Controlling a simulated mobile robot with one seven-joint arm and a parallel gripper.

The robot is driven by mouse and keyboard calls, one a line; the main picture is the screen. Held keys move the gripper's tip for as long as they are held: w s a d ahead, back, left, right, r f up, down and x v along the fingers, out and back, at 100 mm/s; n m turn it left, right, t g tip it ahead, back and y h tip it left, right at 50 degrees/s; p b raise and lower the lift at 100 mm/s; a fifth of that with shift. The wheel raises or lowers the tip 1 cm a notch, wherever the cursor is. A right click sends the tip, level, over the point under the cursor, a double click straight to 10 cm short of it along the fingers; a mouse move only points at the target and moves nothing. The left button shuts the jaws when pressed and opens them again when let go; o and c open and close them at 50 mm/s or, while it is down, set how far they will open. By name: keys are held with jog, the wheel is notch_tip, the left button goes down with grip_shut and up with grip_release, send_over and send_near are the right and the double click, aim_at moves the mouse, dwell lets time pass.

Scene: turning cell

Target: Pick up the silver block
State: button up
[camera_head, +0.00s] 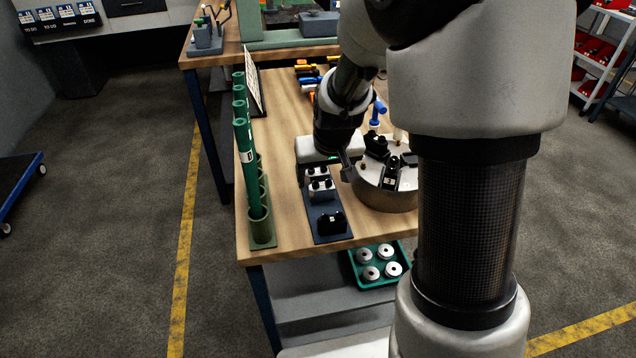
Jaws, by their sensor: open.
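A silver block (321,191) sits on a narrow dark blue tray (323,237) near the front of the wooden bench. Another light silver shape (318,173) shows just behind it, partly hidden by my gripper. A black block (331,223) is on the same tray, nearer the front edge. My gripper (325,172) is open and points down over the back of the tray. Its fingers are to the left and right of the rear silver shape. I cannot tell whether they touch it.
A round metal chuck (384,199) with black jaws stands close to the right of the tray. Green tubes (245,150) stand in a holder at the left bench edge. Coloured-handled tools lie behind. A green bin (352,264) of metal rings is below. Bare wood lies left of the tray.

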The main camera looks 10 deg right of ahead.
aim_at(322, 186)
jog(key=b+x, duration=0.1)
jog(key=x, duration=0.4)
jog(key=shift+s+f, duration=0.1)
jog(key=shift+f, duration=0.1)
